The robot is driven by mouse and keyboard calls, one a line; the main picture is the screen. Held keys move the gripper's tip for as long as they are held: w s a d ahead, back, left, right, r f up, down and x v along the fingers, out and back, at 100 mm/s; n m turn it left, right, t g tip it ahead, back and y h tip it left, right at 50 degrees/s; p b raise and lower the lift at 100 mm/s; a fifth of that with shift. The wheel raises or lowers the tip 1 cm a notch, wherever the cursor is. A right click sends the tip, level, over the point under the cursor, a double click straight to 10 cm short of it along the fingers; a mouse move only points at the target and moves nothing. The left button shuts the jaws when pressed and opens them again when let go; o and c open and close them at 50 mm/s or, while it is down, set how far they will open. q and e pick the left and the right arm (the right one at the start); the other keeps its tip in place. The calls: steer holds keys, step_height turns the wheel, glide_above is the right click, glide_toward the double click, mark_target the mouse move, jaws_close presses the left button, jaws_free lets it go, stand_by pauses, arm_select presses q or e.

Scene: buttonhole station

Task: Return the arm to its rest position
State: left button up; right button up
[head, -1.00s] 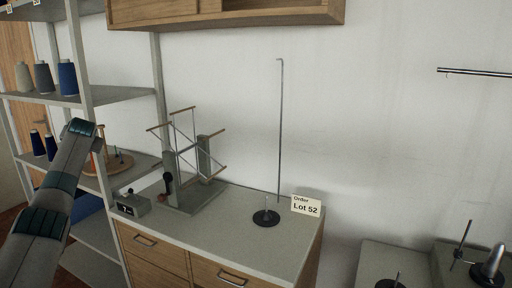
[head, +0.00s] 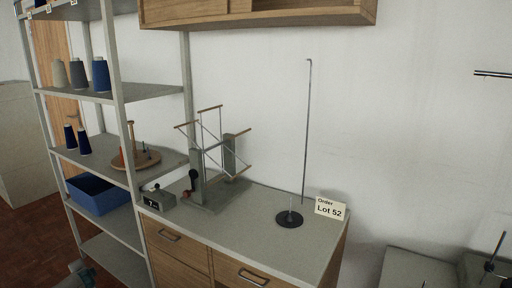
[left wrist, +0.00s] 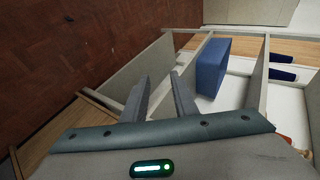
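My left arm shows only as a small piece (head: 80,270) at the bottom left of the head view, low beside the shelf rack. In the left wrist view my left gripper (left wrist: 159,82) has its two grey fingers apart with nothing between them. It points toward the shelf rack and the floor. My right gripper is in neither view.
The shelf rack (head: 119,110) holds cones of thread, a wooden stand (head: 137,160) and a blue bin (head: 98,197); the bin also shows in the wrist view (left wrist: 213,66). A cabinet (head: 240,222) carries a yarn winder and a thin pole. Brown floor (head: 30,245) lies clear at left.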

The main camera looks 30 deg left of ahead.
arm_select(q)
steer(key=s+d+f+m, duration=0.1)
steer(key=s+f, duration=0.3)
steer(key=s, duration=0.4)
steer(key=s+f+m+g+h, duration=0.1)
steer(key=s+f, duration=0.3)
steer(key=s, duration=0.4)
steer(key=s+d+f+m, duration=0.15)
steer(key=s+f, duration=0.25)
steer(key=s, duration=0.5)
steer(key=s+d+f+n+h, duration=0.1)
steer(key=s+d+f+h, duration=0.1)
steer(key=d+f, duration=0.75)
steer(key=s+d+f+g+h, duration=0.1)
steer(key=s+d+f, duration=0.1)
steer(key=d+f, duration=0.8)
steer(key=s+d+f+n+h, duration=0.1)
steer(key=s+d+f+h, duration=0.3)
steer(key=d, duration=1)
steer(key=d+f, duration=0.2)
steer(key=d, duration=1)
steer(key=d+f+n+h, duration=0.1)
steer(key=d+f, duration=0.2)
steer(key=d, duration=0.9)
steer(key=s+d+f+n+h, duration=0.1)
steer(key=d+f, duration=0.2)
steer(key=d, duration=0.9)
steer(key=shift+g, duration=0.4)
steer(key=shift+w+d, duration=0.1)
steer(key=shift+w, duration=0.05)
